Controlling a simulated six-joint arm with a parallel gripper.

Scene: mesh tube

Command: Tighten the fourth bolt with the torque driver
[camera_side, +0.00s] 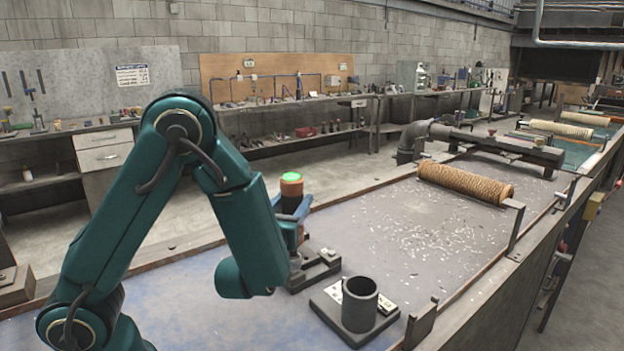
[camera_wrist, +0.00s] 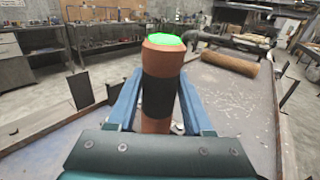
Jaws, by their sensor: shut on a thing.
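The torque driver (camera_side: 291,188) is an orange cylinder with a dark band and a green glowing top. It stands roughly upright in the blue fingers of my gripper (camera_side: 294,213), which is shut on it. In the wrist view the driver (camera_wrist: 162,88) sits between the two fingers, its green top clear above them. No bolt can be made out, the fourth included.
An empty-looking dark cup (camera_side: 359,303) stands on a flat plate in front of the fixture. A brown mesh tube (camera_side: 465,182) lies across the bench farther back, near an upright post (camera_side: 515,228). Pale chips litter the bench between them. A grey pipe fitting (camera_side: 412,141) stands behind.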

